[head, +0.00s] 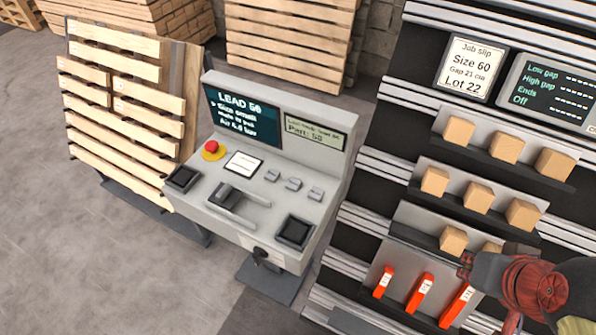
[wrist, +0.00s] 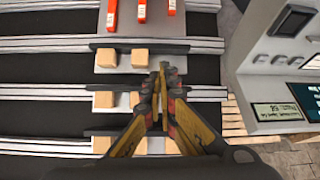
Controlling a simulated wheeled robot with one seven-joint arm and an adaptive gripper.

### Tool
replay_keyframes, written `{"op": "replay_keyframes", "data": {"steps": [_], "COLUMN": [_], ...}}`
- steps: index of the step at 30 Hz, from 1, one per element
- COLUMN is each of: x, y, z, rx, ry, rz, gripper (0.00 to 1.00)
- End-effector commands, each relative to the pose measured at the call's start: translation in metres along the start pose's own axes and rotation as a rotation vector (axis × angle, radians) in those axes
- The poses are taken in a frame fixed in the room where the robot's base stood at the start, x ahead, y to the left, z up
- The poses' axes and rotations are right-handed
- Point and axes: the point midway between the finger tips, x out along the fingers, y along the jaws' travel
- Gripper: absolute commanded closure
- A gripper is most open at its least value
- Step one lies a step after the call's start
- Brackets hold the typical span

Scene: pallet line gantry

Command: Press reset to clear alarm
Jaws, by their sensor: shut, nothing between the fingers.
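A grey control console (head: 235,213) stands in the middle of the head view. Its sloped top carries a red mushroom button (head: 212,148) on a yellow base, a white label plate (head: 243,164), and a row of small grey buttons (head: 293,184); I cannot read which is reset. A dark screen (head: 240,120) reads "LEAD 60", and a smaller greenish display (head: 315,135) shows "Part: 50". My gripper (head: 466,264) is at the lower right, in front of the rack and apart from the console. In the wrist view my gripper (wrist: 161,72) is shut and empty; the console (wrist: 250,90) lies to its right.
A job slip (head: 466,68) reads "Size 60", beside a dark screen (head: 552,92). Wooden pallets (head: 125,110) stand left. Front-left floor is clear.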

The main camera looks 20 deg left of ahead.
Motion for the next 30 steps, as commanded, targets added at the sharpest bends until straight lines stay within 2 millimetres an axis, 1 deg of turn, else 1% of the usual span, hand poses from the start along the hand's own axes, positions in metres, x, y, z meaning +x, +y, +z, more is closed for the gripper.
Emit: {"op": "replay_keyframes", "data": {"steps": [7,10,11,14,17,18,20,21,23,24,26,27,29,30], "x": [0.0,0.001,0.002,0.008,0.021,0.028,0.041,0.05,0.065,0.075,0.09,0.101,0.117,0.127], "y": [0.0,0.0,0.001,0.0,-0.008,-0.015,-0.028,-0.04,-0.061,-0.077,-0.105,-0.125,-0.156,-0.177], "z": [-0.001,-0.009,-0.015,-0.044,-0.086,-0.104,-0.13,-0.145,-0.166,-0.178,-0.193,-0.2,-0.206,-0.207], "rx": [-0.001,-0.025,-0.04,-0.123,-0.257,-0.321,-0.423,-0.49,-0.596,-0.668,-0.777,-0.848,-0.954,-1.022], "ry": [0.001,0.003,0.005,0.015,0.037,0.05,0.073,0.088,0.112,0.129,0.153,0.17,0.196,0.21], "rz": [0.0,0.008,0.014,0.04,0.068,0.078,0.084,0.084,0.077,0.068,0.046,0.027,-0.008,-0.033], "gripper": [1.0,1.0,1.0,1.0,1.0,1.0,1.0,1.0,1.0,1.0,1.0,1.0,1.0,1.0]}}
